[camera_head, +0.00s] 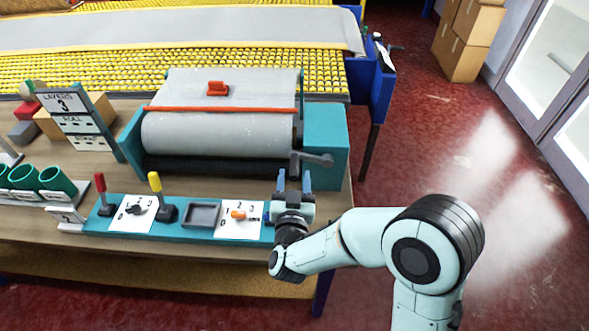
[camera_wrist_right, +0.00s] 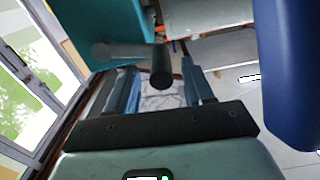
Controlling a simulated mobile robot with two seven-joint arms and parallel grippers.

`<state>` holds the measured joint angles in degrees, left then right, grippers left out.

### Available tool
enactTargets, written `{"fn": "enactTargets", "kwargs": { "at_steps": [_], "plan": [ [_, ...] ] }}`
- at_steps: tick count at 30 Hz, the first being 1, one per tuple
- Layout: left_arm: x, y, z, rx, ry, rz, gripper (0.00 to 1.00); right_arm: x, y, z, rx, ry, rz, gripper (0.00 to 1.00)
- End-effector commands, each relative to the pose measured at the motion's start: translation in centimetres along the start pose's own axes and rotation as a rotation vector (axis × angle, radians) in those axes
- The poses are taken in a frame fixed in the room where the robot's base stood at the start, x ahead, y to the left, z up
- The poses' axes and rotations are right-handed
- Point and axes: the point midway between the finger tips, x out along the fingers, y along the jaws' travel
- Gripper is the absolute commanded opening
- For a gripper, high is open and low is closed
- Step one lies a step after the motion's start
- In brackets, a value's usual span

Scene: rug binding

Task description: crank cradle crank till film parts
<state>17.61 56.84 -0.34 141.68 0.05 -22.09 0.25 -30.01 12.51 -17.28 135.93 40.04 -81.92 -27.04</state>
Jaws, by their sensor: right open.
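The teal cradle (camera_head: 335,138) stands on the wooden table and holds a pale grey roll (camera_head: 218,134) wrapped in film. The grey film or sheet rises behind it, with an orange bar (camera_head: 220,109) across. The dark grey crank (camera_head: 315,159) sticks out at the cradle's front right. In the right wrist view its round knob (camera_wrist_right: 161,67) shows between my fingertips. My right gripper (camera_head: 294,177) is open, just in front of the crank, its fingers pointing at it. I cannot tell whether the knob is fully between them. My left gripper is not in view.
A teal panel (camera_head: 99,224) with red and yellow levers and two dials lies along the table's front, left of my right gripper. A layers sign (camera_head: 76,121) and green tubes (camera_head: 57,181) stand at the left. A yellow roller conveyor (camera_head: 95,68) runs behind. The red floor at right is open.

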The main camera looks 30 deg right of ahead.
Motion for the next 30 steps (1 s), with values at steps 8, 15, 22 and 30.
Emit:
{"fn": "enactTargets", "kwargs": {
  "at_steps": [8, 15, 22, 30],
  "plan": [
    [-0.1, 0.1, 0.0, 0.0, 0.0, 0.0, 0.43, 2.3, 0.0, 0.0, 0.0, 0.0, -0.001, 0.52],
    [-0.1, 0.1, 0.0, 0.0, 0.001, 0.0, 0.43, 2.4, 0.0, 0.0, 0.0, 0.0, -0.001, 0.52],
    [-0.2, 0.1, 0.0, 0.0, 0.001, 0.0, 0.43, 2.4, -0.1, 0.0, 0.0, 0.0, -0.001, 0.0],
    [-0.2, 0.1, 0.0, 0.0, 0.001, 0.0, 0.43, 2.4, 0.0, -0.3, 0.001, 0.001, -0.001, 0.0]
  ]
}}
